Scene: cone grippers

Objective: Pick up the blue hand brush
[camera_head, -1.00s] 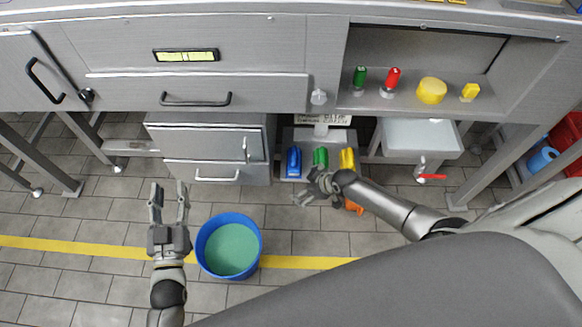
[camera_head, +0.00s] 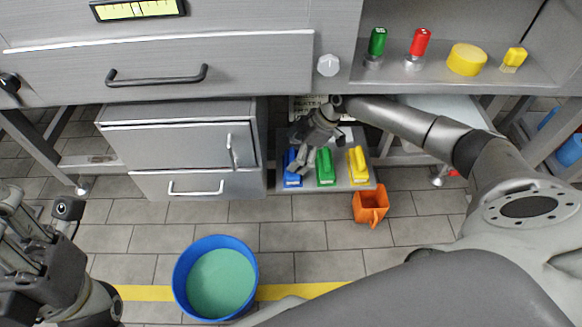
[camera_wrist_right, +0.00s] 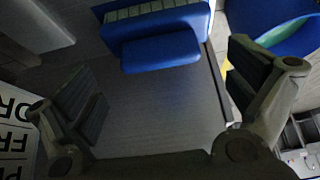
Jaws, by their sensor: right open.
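The blue hand brush (camera_head: 291,178) lies on a grey tray (camera_head: 340,182) on the floor, left of the green brush (camera_head: 325,167) and the yellow brush (camera_head: 358,166). My right gripper (camera_head: 302,158) is over the blue brush and hides part of it. In the right wrist view the blue brush (camera_wrist_right: 160,50) shows beyond the open fingers of my right gripper (camera_wrist_right: 168,98), with nothing between the fingertips. My left gripper (camera_head: 42,212) is at the lower left, empty, its fingers apart.
A grey drawer cabinet (camera_head: 180,150) stands left of the tray. A blue bucket (camera_head: 215,240) stands in front. The counter (camera_head: 200,60) overhangs behind, with several coloured items on its shelf.

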